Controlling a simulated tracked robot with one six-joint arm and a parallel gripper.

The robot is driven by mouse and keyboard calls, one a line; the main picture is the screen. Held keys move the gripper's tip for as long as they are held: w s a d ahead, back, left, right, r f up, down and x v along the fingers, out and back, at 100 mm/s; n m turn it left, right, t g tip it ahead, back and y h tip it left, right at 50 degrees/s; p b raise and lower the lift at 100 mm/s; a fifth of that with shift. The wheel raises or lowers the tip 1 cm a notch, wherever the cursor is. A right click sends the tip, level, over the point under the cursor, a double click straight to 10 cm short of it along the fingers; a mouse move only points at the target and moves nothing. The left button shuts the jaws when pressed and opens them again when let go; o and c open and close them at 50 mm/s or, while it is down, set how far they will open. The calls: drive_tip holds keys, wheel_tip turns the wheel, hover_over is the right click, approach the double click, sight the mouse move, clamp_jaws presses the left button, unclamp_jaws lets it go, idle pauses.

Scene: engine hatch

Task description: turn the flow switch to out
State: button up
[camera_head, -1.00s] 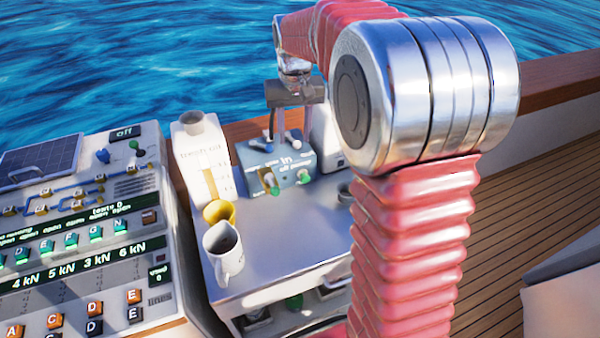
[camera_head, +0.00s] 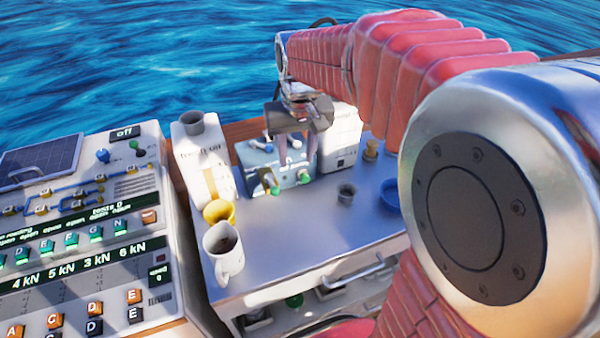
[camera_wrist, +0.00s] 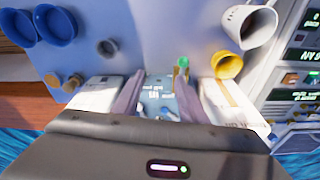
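The blue switch box (camera_head: 256,158) stands at the back of the white counter. A brass lever with a green tip (camera_head: 270,184) and a green knob (camera_head: 303,178) show on its front; blue controls sit on its top. No legible label tells me which is the flow switch. The box's small display (camera_wrist: 154,94) seems to read "in" in the wrist view. My gripper (camera_head: 297,160) hangs over the right part of the box, fingers down and hiding some of it. In the wrist view my gripper's fingers (camera_wrist: 157,78) are spread, with nothing held between them.
A white carton (camera_head: 206,165) stands left of the box and a white unit (camera_head: 342,140) right of it. A yellow cup (camera_head: 219,212), a white mug (camera_head: 224,262), a small grey cup (camera_head: 346,194) and a blue bowl (camera_head: 389,196) stand on the counter. Its middle is clear.

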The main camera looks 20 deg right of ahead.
drive_tip(key=s+a, duration=0.1)
drive_tip(key=s, duration=0.5)
drive_tip(key=shift+s+a+n+t, duration=0.25)
drive_tip(key=shift+a+n+t, duration=0.05)
drive_tip(key=shift+a+t, duration=0.1)
drive_tip(key=shift+r, duration=0.1)
drive_tip(key=w+d+f+m+g, duration=0.1)
drive_tip(key=w+d+f, duration=0.15)
drive_tip(key=w, duration=0.65)
drive_tip(key=w+d+f+g, duration=0.1)
drive_tip(key=w+d, duration=0.3)
drive_tip(key=w, duration=0.5)
drive_tip(key=w+d+r, duration=0.2)
drive_tip(key=w+r, duration=0.3)
drive_tip(key=w, duration=0.1)
drive_tip(key=shift+w+d+r+g, duration=0.15)
drive_tip(key=shift+r+g, duration=0.2)
drive_tip(key=shift+g, duration=0.05)
